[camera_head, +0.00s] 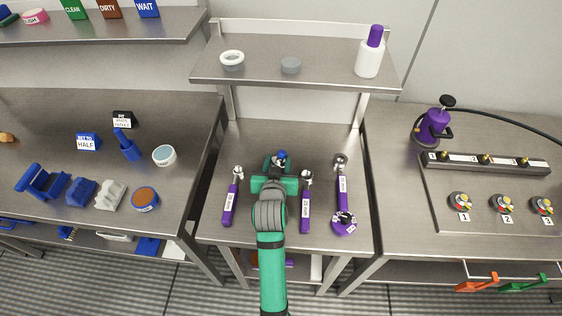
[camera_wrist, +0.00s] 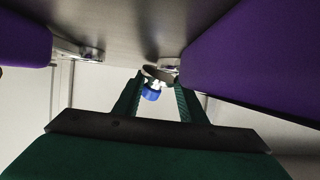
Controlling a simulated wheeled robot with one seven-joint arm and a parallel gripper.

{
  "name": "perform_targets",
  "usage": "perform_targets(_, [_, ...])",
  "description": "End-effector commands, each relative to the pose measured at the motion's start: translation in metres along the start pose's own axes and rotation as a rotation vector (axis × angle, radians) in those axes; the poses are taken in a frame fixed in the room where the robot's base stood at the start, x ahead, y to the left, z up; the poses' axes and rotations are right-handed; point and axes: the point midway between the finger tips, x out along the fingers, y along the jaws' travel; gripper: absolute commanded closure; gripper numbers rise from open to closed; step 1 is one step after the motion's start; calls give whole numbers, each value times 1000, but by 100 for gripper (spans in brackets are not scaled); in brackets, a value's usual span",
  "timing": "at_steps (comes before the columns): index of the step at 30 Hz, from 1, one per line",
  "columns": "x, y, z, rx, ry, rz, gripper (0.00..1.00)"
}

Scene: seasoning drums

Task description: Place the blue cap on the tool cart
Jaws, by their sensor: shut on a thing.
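The blue cap (camera_head: 281,155) shows at the far end of my gripper (camera_head: 279,162), over the middle of the tool cart (camera_head: 300,130). In the wrist view the blue cap (camera_wrist: 151,95) sits between the two fingertips of my gripper (camera_wrist: 155,88), with small pale parts beside it. My gripper is shut on it. The tool cart is a steel table with a raised back shelf; its top (camera_wrist: 120,30) fills the upper part of the wrist view. My gripper is low over this top; whether the cap touches it I cannot tell.
Purple-handled wrenches flank my gripper: one left (camera_head: 231,200), one close right (camera_head: 305,205), another farther right (camera_head: 342,185). A purple round tool (camera_head: 344,222) lies front right. The cart's back strip is clear.

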Motion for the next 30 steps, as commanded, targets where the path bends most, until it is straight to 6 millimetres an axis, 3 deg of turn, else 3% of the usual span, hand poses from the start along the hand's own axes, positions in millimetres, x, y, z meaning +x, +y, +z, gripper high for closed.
perform_targets(5, [1, 1, 2, 1, 0, 2, 86])
perform_targets(6, [1, 1, 2, 1, 0, 2, 53])
perform_targets(8, [1, 1, 2, 1, 0, 2, 44])
perform_targets(20, [-5, 2, 0, 1, -1, 2, 44])
perform_targets(30, [-66, 1, 0, 0, 0, 2, 44])
